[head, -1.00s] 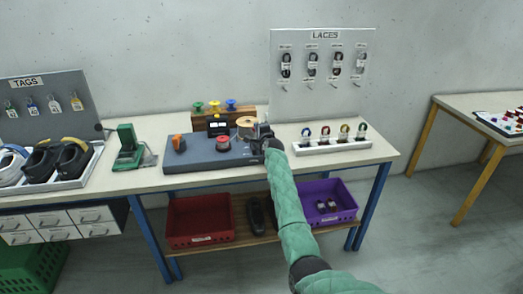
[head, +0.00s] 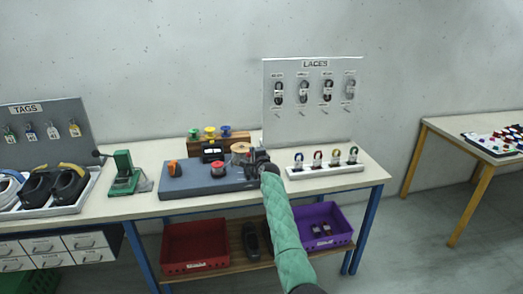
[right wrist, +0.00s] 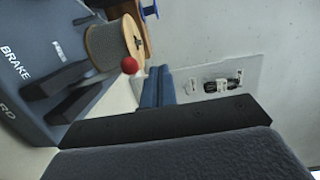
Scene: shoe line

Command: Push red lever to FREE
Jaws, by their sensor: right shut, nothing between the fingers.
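The red lever's round red knob (right wrist: 130,65) shows in the right wrist view, beside a wound spool (right wrist: 108,43) on a blue-grey unit (right wrist: 30,65). "BRAKE" is printed on the unit; a smaller label is hard to read. In the head view the unit (head: 185,184) sits on the workbench, with the spool (head: 241,148) near its right end. My right gripper (head: 258,160) is shut and empty at that end, just right of the spool. It hides the lever there. Its blue fingertips (right wrist: 157,87) appear close to the red knob; contact cannot be told. My left gripper is out of view.
A red mushroom-shaped knob (head: 217,167) and an orange part (head: 173,168) stand on the unit. A white lace tray (head: 325,172) lies to the right, and a green press (head: 124,174) to the left. The laces board (head: 312,100) stands behind.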

